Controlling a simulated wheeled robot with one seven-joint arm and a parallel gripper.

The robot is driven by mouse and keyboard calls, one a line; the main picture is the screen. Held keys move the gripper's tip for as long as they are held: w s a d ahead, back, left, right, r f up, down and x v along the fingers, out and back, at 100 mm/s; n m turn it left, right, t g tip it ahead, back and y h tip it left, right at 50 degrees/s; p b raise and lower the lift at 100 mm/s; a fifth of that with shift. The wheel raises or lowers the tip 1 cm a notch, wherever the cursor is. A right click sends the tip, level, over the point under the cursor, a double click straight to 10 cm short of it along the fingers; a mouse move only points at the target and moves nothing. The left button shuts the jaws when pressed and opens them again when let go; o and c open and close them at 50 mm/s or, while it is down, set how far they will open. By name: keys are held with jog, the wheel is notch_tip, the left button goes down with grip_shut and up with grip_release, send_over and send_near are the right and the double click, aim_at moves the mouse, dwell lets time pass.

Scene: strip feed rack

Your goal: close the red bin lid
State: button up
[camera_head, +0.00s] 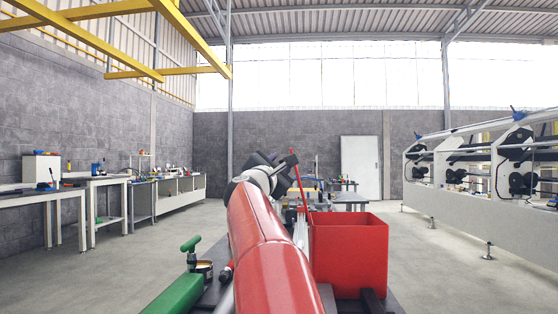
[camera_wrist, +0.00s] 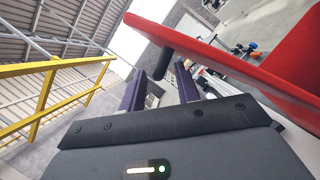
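The red bin (camera_head: 348,252) stands right of my arm in the head view, with its top open. Its red lid (camera_head: 298,182) stands raised at the bin's left side, seen nearly edge-on and tilted. In the wrist view the lid (camera_wrist: 215,55) runs diagonally across the upper right, with a dark peg-like handle (camera_wrist: 163,64) on its underside. In the head view my gripper (camera_head: 268,165) is beside the lid, partly hidden by my arm.
A green cylinder with a valve (camera_head: 180,290) and a small can (camera_head: 205,268) are at the lower left. Workbenches (camera_head: 92,190) line the left wall. A white machine rack (camera_head: 470,195) stands at the right. Open floor lies on both sides.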

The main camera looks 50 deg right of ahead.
jog(key=shift+d, duration=0.1)
grip_shut()
jog(key=shift+d+r, duration=0.1)
jog(key=shift+r, duration=0.05)
dwell(0.3)
